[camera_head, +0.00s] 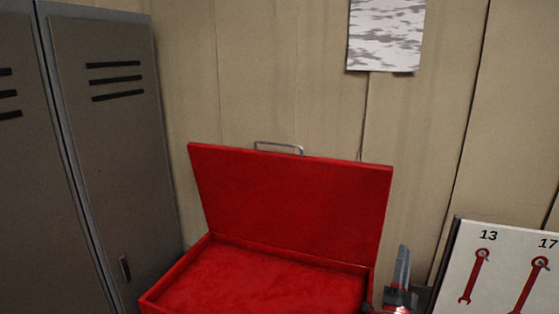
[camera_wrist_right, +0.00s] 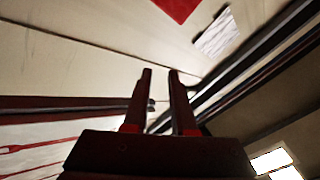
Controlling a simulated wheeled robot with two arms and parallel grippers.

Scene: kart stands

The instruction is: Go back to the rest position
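My right gripper (camera_head: 402,264) stands at the lower right in the head view, beside the right edge of the open red toolbox (camera_head: 372,282) and left of the tool board. In the right wrist view its two dark red fingers (camera_wrist_right: 161,74) are apart, with a clear gap and nothing gripped between them. My left gripper is not in view.
The toolbox lid (camera_head: 290,200) stands up, and the visible inside is bare. A white board (camera_head: 508,265) with red wrench drawings marked 13 and 17 is at right. Grey lockers (camera_head: 110,160) stand at left. A paper sheet (camera_head: 386,35) hangs on the wall.

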